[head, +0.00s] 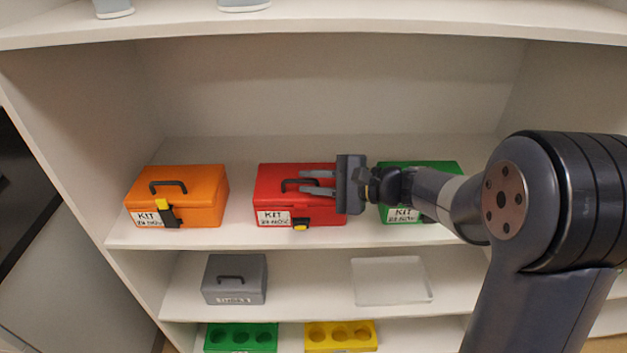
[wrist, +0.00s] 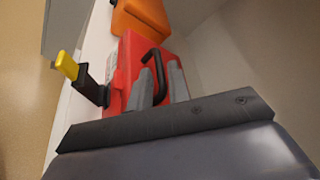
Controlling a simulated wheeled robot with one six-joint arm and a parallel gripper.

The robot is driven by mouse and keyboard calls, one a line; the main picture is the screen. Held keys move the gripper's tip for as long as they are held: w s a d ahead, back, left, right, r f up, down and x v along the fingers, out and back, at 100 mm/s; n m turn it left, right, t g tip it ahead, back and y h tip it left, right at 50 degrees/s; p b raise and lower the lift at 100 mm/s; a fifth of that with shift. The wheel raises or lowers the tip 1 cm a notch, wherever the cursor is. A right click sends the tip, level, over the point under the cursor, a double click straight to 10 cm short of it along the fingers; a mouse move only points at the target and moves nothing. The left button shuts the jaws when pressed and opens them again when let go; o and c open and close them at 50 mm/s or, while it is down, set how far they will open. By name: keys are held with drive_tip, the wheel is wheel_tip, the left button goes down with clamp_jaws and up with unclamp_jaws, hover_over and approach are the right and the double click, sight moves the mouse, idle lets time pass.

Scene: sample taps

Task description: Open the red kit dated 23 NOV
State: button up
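The red kit (head: 275,183) sits on the upper shelf between an orange and a green kit. Its label (head: 273,217) reads KIT with a small blurred date that looks like 23 NOV. Its lid looks shut. Its black latch with a yellow tip (head: 300,227) sticks out from the front; in the wrist view the yellow tip (wrist: 67,65) points away from the box. My gripper (head: 302,181) is over the lid from the right, fingers apart. In the wrist view the black handle (wrist: 157,66) lies between the fingertips (wrist: 161,77); contact cannot be told.
The orange kit (head: 200,190) stands left, its yellow-tipped latch upright. The green kit (head: 425,168) stands right, partly behind my arm. Below are a grey box (head: 235,270), a clear tray (head: 392,281), and green (head: 240,328) and yellow (head: 340,328) holed blocks. A shelf board (head: 330,28) runs above.

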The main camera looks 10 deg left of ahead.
drive_tip(key=shift+c, duration=0.2)
clamp_jaws()
drive_tip(key=shift+r, duration=0.1)
